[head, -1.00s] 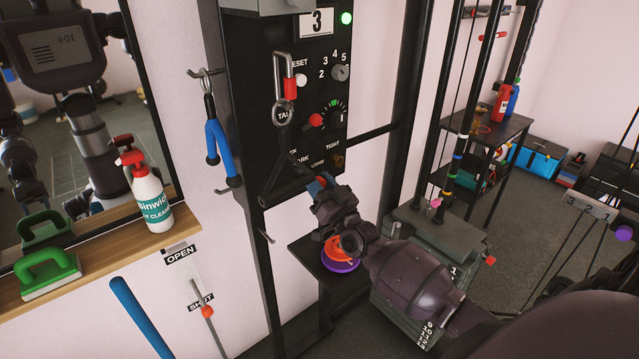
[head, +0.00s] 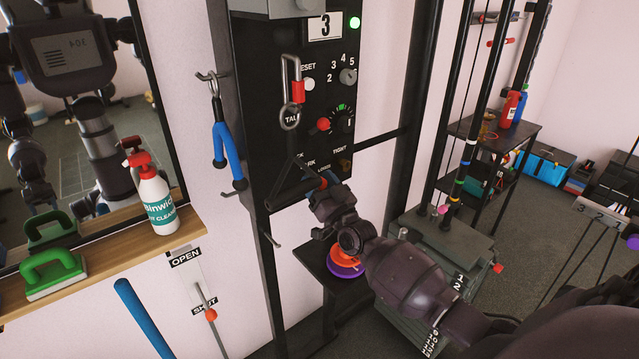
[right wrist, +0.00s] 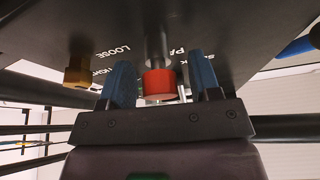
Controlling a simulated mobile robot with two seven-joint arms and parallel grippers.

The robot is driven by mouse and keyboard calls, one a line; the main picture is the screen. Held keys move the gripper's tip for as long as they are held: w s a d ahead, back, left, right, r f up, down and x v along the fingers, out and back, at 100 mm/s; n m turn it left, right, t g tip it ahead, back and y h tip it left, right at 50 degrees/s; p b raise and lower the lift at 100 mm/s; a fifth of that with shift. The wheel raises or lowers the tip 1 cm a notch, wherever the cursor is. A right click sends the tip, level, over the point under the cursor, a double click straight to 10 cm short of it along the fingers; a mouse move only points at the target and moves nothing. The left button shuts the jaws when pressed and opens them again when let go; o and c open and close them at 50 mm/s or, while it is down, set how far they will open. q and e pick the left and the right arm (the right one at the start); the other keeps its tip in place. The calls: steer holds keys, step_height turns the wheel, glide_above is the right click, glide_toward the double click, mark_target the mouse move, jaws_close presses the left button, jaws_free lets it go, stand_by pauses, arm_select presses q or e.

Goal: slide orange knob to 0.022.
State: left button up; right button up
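An orange-red knob (right wrist: 158,86) on a grey stem shows in the right wrist view, below the black panel (right wrist: 230,35) with LOOSE lettering. My right gripper (right wrist: 162,78) is open, with one blue finger on each side of the knob and visible gaps to it. In the head view my right gripper (head: 326,181) is at the lower edge of the black panel (head: 262,115), and the arm hides most of that area. My left gripper is not in view.
A brass-coloured knob (right wrist: 78,70) sits left of the fingers. A small shelf with orange and purple discs (head: 345,262) is below my arm. A weight machine (head: 445,235) stands right.

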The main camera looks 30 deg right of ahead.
steer(key=shift+s+f, duration=0.1)
steer(key=shift+s, duration=0.05)
steer(key=v, duration=1)
steer(key=shift+s+b, duration=0.3)
steer(key=shift+b, duration=0.05)
steer(key=shift+f, duration=0.1)
steer(key=s+a+f+n+g+y, duration=0.2)
steer(key=s+a+f+n+g, duration=0.15)
steer(key=a+f+g, duration=0.35)
steer(key=s+a+f+g+h, duration=0.2)
steer(key=s+a+f+g, duration=0.1)
steer(key=s+f, duration=1)
steer(key=s, duration=0.4)
steer(key=shift+s+a+m+g+h, duration=0.25)
steer(key=shift+s+m+g+h, duration=0.05)
steer(key=shift+s+m+g, duration=0.1)
steer(key=shift+w+f, duration=0.1)
stand_by(1.3)
